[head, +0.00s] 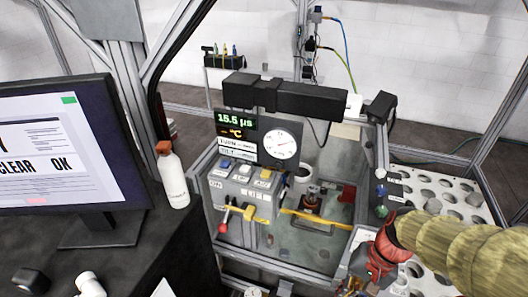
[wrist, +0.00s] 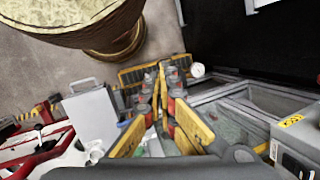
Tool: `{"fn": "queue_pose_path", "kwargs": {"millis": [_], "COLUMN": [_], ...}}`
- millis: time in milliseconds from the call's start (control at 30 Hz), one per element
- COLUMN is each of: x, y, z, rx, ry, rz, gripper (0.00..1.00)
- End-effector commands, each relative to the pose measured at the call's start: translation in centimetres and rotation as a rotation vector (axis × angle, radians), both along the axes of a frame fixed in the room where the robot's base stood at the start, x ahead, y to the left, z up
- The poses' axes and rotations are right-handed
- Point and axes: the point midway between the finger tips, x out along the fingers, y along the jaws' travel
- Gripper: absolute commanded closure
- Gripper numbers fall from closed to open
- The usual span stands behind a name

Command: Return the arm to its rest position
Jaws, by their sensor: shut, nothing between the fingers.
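My gripper (head: 360,282) is at the lower right of the head view, at the end of my sleeved arm. It is low, beside the right side of the bench with the control box, and its fingertips are hard to make out there. In the wrist view my gripper (wrist: 161,76) points away from the camera, with its two yellow-edged fingers together at the tips. Nothing shows between them. My arm reaches in from the right edge of the head view.
A control box (head: 240,190) with a gauge (head: 281,145) stands mid-picture. A perforated white rack (head: 440,190) is at right. A monitor (head: 60,150) and a white bottle (head: 172,177) are at left. In the wrist view, a grey case (wrist: 92,112) and open bins (wrist: 265,98) flank my gripper.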

Motion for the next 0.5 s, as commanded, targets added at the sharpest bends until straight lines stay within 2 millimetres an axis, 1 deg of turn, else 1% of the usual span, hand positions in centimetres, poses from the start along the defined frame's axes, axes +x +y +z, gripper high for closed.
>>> {"fn": "queue_pose_path", "kwargs": {"millis": [33,100,233,300,367,400,500], "x": [0.0,0.0,-0.1,-0.3,-0.6,-0.8,-0.9], "y": [-0.6,-1.6,-2.6,-2.5,-2.1,-1.7,-0.7], "z": [1.3,3.2,7.1,9.2,10.8,11.8,13.8], "rx": [-0.071,-0.169,-0.319,-0.375,-0.403,-0.412,-0.421], "ry": [-0.077,-0.176,-0.351,-0.434,-0.495,-0.533,-0.612], "rz": [0.072,0.164,0.299,0.349,0.378,0.39,0.41], "gripper": [1.0,1.0,1.0,1.0,1.0,1.0,1.0]}}
